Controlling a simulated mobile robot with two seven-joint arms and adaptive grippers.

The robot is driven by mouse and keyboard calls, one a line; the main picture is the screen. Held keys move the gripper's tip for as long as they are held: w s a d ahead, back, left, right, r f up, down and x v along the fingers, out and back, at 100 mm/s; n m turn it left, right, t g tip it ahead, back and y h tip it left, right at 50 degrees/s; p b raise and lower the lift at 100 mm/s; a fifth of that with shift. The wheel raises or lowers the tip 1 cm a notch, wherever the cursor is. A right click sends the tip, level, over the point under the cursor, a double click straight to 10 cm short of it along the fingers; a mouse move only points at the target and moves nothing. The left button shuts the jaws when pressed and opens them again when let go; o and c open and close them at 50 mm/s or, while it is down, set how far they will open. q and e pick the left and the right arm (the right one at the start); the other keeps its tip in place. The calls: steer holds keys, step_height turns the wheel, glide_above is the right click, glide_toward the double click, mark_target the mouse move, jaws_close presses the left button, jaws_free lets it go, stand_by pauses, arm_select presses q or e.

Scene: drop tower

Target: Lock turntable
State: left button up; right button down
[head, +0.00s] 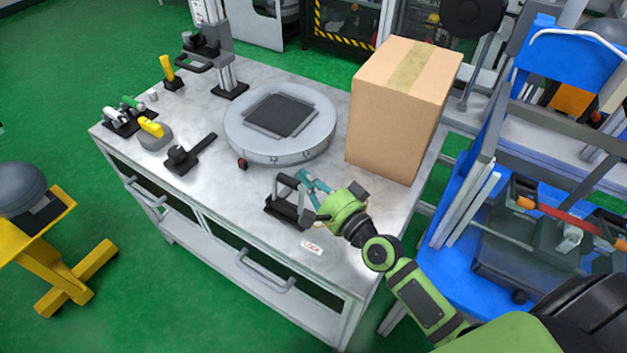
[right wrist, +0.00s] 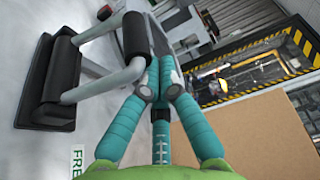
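The turntable (head: 280,128) is a round light-grey disc with a dark square pad, in the middle of the metal table. A lever with a dark base and grey bars (head: 284,203) stands in front of it, near the table's front edge. In the right wrist view the lever's black grip (right wrist: 136,38) and bent bars show at upper left. My right gripper (head: 306,180) is beside the lever on its right. Its teal fingers (right wrist: 159,88) converge, with the tips close together. The tips are near the lever's bar; contact is unclear. My left gripper is out of view.
A large cardboard box (head: 400,112) stands right of the turntable. A small label with red marks (head: 312,247) lies in front of the lever; a green "FRE" label (right wrist: 78,161) shows in the wrist view. Clamps and yellow-handled parts (head: 152,127) sit at the table's left.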

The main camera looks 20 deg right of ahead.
mark_target(299, 207)
steer(key=a+n, duration=0.1)
steer(key=s+a+n+b, duration=0.1)
steer(key=n, duration=0.1)
steer(key=s+a+n+t+y+b, duration=0.1)
steer(key=shift+s+r+n, duration=0.15)
steer(key=shift+r+n, duration=0.1)
steer(key=shift+n, duration=0.15)
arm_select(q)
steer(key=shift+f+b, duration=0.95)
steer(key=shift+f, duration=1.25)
arm_select(e)
steer(key=shift+s+a+f+n+t+y, duration=0.1)
steer(key=shift+s+a+n+t+y, duration=0.2)
steer(key=shift+s+a+n, duration=0.65)
steer(key=shift+s+a+f+n+t+y, duration=0.1)
steer(key=shift+a+n+y, duration=0.3)
steer(key=shift+n, duration=1.05)
